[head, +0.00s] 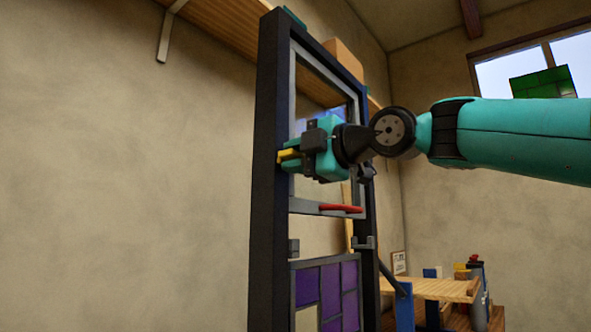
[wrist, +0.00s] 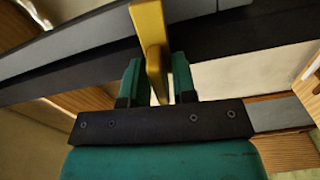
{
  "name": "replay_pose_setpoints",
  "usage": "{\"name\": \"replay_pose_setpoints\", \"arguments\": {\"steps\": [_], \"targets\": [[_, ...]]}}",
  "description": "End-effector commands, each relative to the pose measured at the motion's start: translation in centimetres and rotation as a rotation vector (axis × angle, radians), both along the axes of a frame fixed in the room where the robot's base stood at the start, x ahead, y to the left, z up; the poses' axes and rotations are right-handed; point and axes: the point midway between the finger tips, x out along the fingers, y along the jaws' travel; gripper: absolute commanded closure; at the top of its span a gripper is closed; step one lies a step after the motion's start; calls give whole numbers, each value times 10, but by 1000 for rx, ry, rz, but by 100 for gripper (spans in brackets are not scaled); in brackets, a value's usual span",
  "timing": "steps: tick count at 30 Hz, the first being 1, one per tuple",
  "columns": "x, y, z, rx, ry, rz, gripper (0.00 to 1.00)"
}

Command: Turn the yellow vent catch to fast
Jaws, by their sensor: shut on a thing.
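The yellow vent catch (head: 288,155) sits on the left upright of the dark panel frame (head: 268,200). It also shows in the wrist view (wrist: 151,40), where its narrow stem runs down between the two teal fingers. My gripper (head: 291,160) is shut on the catch, with the fingers on both sides of it; it also shows in the wrist view (wrist: 158,80). In the head view my gripper hides part of the catch. I cannot tell from these views which marked position the catch points to.
A red handle (head: 341,208) lies on the grey rail below my gripper. Purple panes (head: 330,290) fill the lower part of the frame. Grey brackets (head: 363,243) stick out from the right upright. A wooden bench (head: 440,288) stands behind at the right, and a shelf (head: 220,25) is above.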

Motion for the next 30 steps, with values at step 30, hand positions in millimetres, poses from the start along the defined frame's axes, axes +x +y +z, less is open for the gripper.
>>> {"name": "replay_pose_setpoints", "arguments": {"steps": [30], "targets": [[0,1,-1,-79,-98,2,62]]}}
